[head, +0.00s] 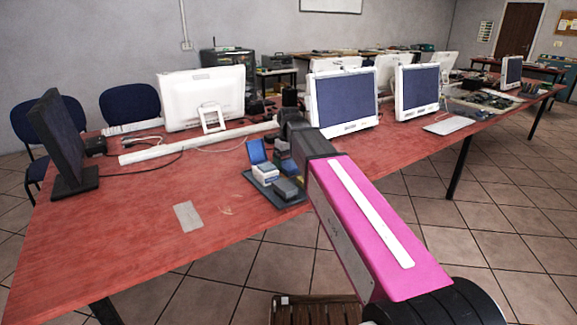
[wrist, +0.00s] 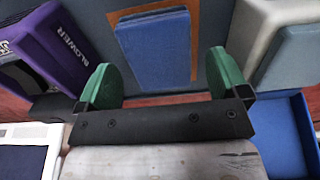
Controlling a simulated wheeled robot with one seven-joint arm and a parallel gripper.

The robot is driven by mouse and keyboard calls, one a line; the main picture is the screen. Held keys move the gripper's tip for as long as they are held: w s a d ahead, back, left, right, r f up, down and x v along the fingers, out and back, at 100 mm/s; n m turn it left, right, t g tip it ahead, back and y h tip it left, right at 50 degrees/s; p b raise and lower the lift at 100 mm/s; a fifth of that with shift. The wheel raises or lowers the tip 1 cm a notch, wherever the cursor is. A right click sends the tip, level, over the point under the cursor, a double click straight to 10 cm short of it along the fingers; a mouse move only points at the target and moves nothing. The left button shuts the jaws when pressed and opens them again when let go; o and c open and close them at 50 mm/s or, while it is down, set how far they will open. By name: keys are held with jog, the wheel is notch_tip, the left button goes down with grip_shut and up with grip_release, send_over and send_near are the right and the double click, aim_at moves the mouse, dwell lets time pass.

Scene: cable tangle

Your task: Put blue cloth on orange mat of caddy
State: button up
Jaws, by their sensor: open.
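In the wrist view the blue cloth (wrist: 153,50) looks like a flat folded block. It lies over the orange mat (wrist: 198,12), whose edges show beside and beyond it. I cannot tell whether it touches the mat fully. My gripper (wrist: 160,72) is open, with its two green fingers apart and the cloth's near end showing between them; I see no grip on it. In the head view the caddy (head: 262,192) is a dark tray on the red table, holding small boxes. The cloth and mat cannot be made out there, and my arm hides part of the caddy.
In the wrist view a purple blower box (wrist: 52,50) is at left and a pale grey item (wrist: 262,30) at right. A blue open box (wrist: 285,130) is at lower right. In the head view monitors (head: 342,100) stand behind the caddy; the red table (head: 130,235) is mostly clear at left.

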aim_at(289, 165)
notch_tip(289, 165, up, 10)
dwell(0.5)
dwell(1.1)
